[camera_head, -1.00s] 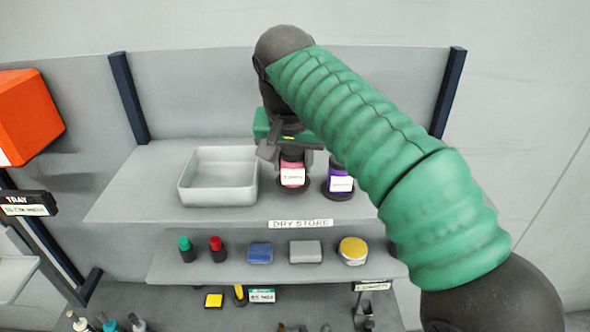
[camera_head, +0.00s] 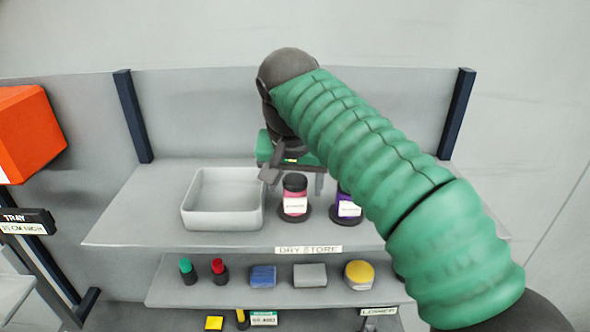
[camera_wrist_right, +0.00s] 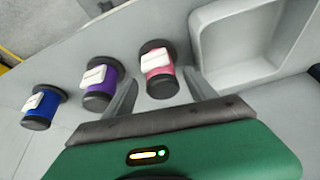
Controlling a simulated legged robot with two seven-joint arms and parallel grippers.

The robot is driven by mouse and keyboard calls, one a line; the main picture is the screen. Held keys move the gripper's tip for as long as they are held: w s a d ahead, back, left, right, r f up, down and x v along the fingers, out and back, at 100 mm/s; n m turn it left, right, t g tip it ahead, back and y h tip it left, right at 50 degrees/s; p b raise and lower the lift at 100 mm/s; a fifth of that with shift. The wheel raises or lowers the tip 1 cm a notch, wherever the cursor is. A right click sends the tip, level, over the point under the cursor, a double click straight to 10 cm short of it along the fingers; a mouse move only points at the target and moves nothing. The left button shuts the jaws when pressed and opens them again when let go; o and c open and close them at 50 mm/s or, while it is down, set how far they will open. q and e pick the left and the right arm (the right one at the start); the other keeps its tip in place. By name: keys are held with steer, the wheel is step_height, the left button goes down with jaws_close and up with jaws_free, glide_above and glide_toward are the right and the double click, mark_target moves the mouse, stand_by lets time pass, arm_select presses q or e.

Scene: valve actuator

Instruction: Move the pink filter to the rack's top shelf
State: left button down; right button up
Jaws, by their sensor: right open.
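The pink filter (camera_head: 294,200), a dark-capped canister with a white label, stands upright on the grey top shelf (camera_head: 140,220) marked DRY STORE. It is just right of a pale tray and left of a purple filter (camera_head: 346,207). My left gripper is not in view.
The pale tray (camera_head: 190,215) is empty. The right wrist view also shows a blue filter (camera_wrist_right: 42,107) in the row. A lower shelf (camera_head: 165,290) holds several small items. An orange box (camera_head: 25,130) is at the far left. My right arm covers the shelf's right side.

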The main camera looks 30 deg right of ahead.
steer(key=v, duration=0.9)
steer(key=shift+s+p, duration=0.2)
steer(key=shift+p, duration=0.25)
